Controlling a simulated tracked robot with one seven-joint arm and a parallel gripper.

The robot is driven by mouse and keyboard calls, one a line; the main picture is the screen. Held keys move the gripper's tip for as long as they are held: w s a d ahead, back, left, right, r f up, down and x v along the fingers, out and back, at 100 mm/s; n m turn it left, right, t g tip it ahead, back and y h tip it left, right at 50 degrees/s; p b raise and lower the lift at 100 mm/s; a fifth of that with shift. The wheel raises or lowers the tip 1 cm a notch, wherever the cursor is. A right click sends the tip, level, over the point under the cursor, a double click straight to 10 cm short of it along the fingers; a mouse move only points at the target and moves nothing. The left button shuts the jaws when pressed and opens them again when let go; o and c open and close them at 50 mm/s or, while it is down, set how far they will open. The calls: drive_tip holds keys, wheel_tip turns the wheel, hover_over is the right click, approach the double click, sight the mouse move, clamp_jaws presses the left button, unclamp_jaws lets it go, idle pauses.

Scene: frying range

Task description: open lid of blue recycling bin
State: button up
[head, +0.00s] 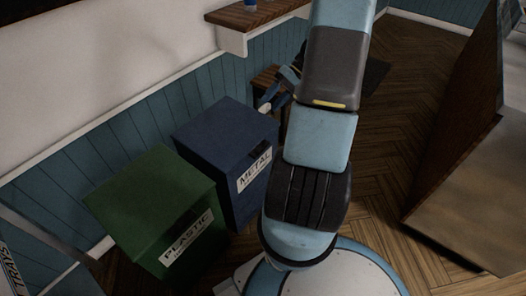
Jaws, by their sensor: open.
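The blue recycling bin (222,140) stands against the wall left of my arm, with a white METAL label on its front. Its flat top looks closed. My gripper (276,88) is partly hidden behind my arm, by the far right corner of the blue bin's top. Its fingers are apart with nothing seen between them. I cannot tell whether it touches the bin.
A green PLASTIC bin (155,205) stands close beside the blue one, nearer me. A small wooden stool or table (266,78) is behind the gripper. A wooden wall shelf (255,14) is above. A large wood-sided counter (450,150) stands right; open wooden floor lies between.

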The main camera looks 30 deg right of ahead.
drive_tip(key=s+d+f+m+t+y, duration=0.1)
drive_tip(key=d+f+t+y, duration=0.15)
drive_tip(key=f, duration=0.45)
drive_tip(key=s+d+f+m+t+y, duration=0.1)
drive_tip(key=s+d+f+m+t, duration=0.15)
drive_tip(key=f, duration=0.35)
drive_tip(key=m+t+h, duration=0.1)
drive_tip(key=m+t, duration=0.3)
drive_tip(key=t, duration=0.4)
approach(264, 150)
drive_tip(key=shift+h, duration=0.25)
drive_tip(key=x, duration=1)
drive_tip(key=shift+s+a+r, duration=0.1)
drive_tip(key=shift+s+r, duration=0.05)
drive_tip(key=shift+r, duration=0.05)
clamp_jaws()
